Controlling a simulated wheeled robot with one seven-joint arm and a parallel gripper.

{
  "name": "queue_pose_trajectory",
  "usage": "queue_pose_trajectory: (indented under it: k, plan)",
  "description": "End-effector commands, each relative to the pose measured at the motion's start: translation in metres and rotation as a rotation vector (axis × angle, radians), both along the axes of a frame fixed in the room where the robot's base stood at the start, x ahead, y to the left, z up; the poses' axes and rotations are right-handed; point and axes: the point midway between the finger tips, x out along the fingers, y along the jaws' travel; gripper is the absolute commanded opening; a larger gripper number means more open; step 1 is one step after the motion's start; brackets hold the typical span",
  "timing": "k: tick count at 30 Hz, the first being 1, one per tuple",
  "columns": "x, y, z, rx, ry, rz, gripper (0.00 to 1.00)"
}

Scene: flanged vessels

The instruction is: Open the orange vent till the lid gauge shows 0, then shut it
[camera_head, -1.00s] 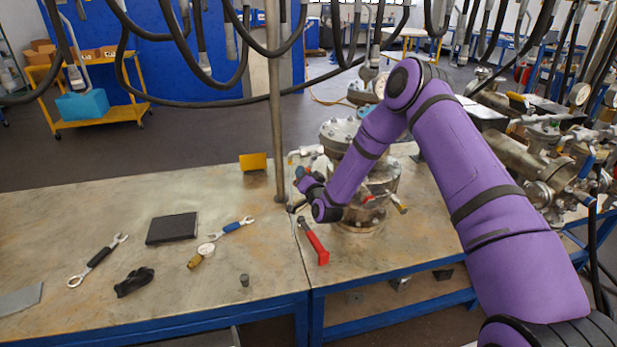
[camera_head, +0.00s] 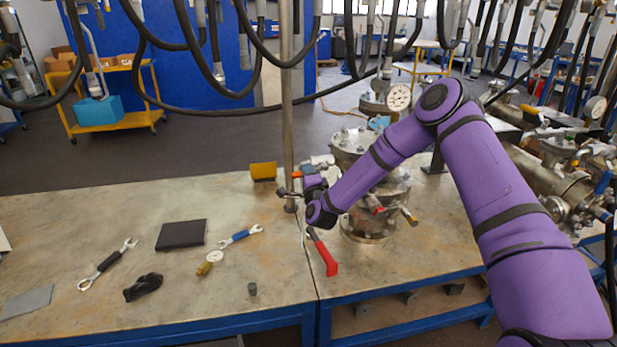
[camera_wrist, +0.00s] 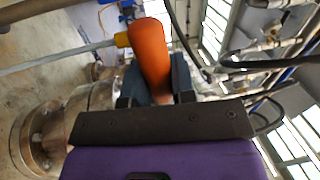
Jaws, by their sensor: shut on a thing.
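The flanged metal vessel (camera_head: 400,190) stands on the bench, partly hidden behind my purple arm. A round white gauge (camera_head: 398,97) stands above its lid; its needle is too small to read. The orange vent handle (camera_wrist: 150,50) sits between my gripper's fingers in the wrist view, and a bit of orange (camera_head: 296,174) shows beside the gripper in the head view. My gripper (camera_wrist: 156,84) is shut on this handle at the vessel's left side. How far the vent is turned cannot be told.
A vertical metal post (camera_head: 287,110) rises close to my gripper. A red-handled tool (camera_head: 324,254) lies before the vessel. Wrenches, a black tablet (camera_head: 181,234) and a small gauge (camera_head: 214,257) lie on the left bench. Black hoses hang overhead.

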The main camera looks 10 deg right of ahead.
Motion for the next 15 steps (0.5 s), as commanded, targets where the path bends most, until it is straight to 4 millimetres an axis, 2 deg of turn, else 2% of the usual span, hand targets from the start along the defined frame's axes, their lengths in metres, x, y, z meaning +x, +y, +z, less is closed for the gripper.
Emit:
queue_pose_trajectory:
  k: [15]
  plan:
    - [-0.0001,-0.0007,0.0046,0.084,0.001,-0.002,0.0]
